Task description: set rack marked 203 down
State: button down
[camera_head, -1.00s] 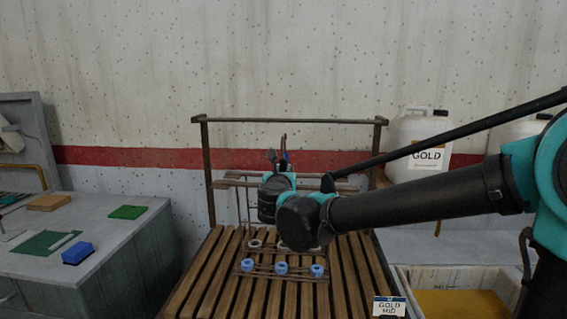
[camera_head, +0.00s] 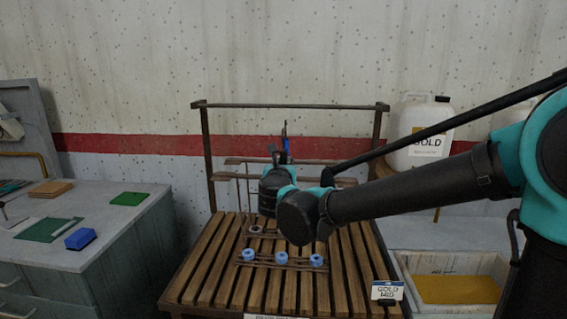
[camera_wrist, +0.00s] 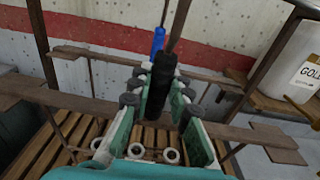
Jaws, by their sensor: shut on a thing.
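My gripper (camera_wrist: 158,92) is shut on a black upright handle (camera_wrist: 161,78) in the wrist view, with pads on both sides of it. A blue piece (camera_wrist: 158,40) shows on the thin rod above the handle. No 203 marking is readable. I cannot tell whether the rack touches the slats (camera_head: 200,285).
A low rack with blue rings (camera_head: 281,258) sits on the slats in front. Rails (camera_wrist: 55,98) cross both sides of the jaws. A frame bar (camera_head: 290,106) spans the back. A GOLD MID sign (camera_head: 387,290) stands front right. A GOLD jug (camera_head: 420,135) is behind right.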

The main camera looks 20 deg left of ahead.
jog(key=shift+f, duration=0.25)
grip_release()
dwell(0.8)
jog(key=shift+s, duration=0.1)
dwell(0.8)
jog(key=v, duration=1.1)
jog(key=shift+s+f, duration=0.4)
dwell(1.2)
jog(key=shift+d, duration=0.1)
dwell(0.3)
